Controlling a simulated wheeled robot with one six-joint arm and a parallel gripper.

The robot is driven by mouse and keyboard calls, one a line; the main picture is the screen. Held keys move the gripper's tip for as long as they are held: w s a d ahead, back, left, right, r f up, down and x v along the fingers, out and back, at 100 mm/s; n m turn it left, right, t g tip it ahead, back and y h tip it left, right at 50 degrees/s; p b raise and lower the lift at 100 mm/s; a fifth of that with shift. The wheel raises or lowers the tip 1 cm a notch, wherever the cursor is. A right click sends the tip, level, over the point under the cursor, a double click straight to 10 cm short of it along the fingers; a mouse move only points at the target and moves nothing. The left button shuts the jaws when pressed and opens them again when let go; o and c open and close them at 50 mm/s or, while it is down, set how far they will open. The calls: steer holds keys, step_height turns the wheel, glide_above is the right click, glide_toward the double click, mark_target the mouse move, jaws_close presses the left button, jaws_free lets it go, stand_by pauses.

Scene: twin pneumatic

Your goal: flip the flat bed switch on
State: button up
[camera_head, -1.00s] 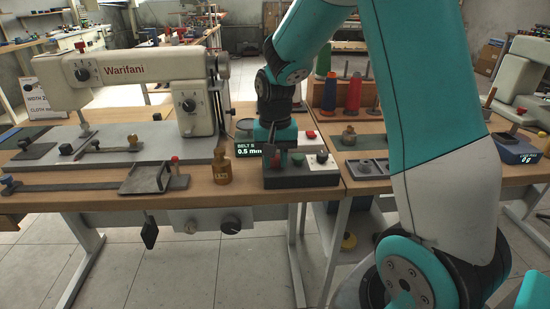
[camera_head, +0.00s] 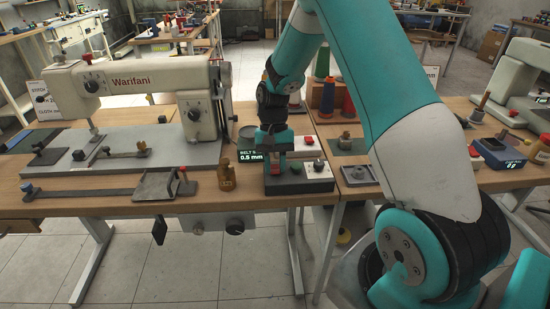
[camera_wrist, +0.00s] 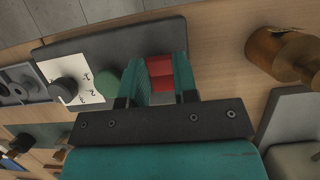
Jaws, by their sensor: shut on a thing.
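A dark grey control box (camera_head: 308,187) stands at the front edge of the bench, right of the flat bed sewing machine (camera_head: 140,84). A red block-shaped switch part (camera_wrist: 159,72) is on the box beside a green button (camera_wrist: 108,80). A black knob (camera_wrist: 64,90) sits on a white numbered plate. My gripper (camera_head: 276,170) points down over the left end of the box. In the wrist view its two teal fingers (camera_wrist: 160,80) are closed on either side of the red part. The fingers partly cover it, and its on or off position cannot be told.
A brass weight-like piece (camera_head: 227,176) stands close left of the box. A display reading 0.5 mm (camera_head: 252,157) is behind my gripper. A pale box with a red button (camera_head: 308,145) is behind the control box. Thread cones (camera_head: 348,97) and another machine (camera_head: 520,85) stand to the right.

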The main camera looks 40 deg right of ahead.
steer(key=o, duration=0.9)
steer(key=p+v, duration=0.1)
steer(key=v, duration=1.6)
steer(key=shift+w+r+p, duration=0.15)
steer(key=shift+r+p, duration=0.05)
steer(key=shift+p, duration=0.1)
steer(key=s+a+r+n+t+p, duration=0.1)
steer(key=s+a+r+n, duration=0.3)
steer(key=a, duration=0.4)
steer(key=s+a+r+n+t+p, duration=0.1)
steer(key=s+a+r+n, duration=0.25)
steer(key=s+a, duration=0.4)
steer(key=s+a+n, duration=0.2)
steer(key=s+a, duration=0.1)
steer(key=s, duration=0.2)
steer(key=s+a+n+t+y+p, duration=0.1)
steer(key=s+a+n, duration=0.1)
steer(key=s, duration=0.3)
steer(key=s+a+n, duration=0.2)
steer(key=s+a, duration=0.3)
steer(key=shift+s+r+n+y, duration=0.15)
steer(key=shift+r+n+y, duration=0.1)
steer(key=shift+r+y, duration=0.15)
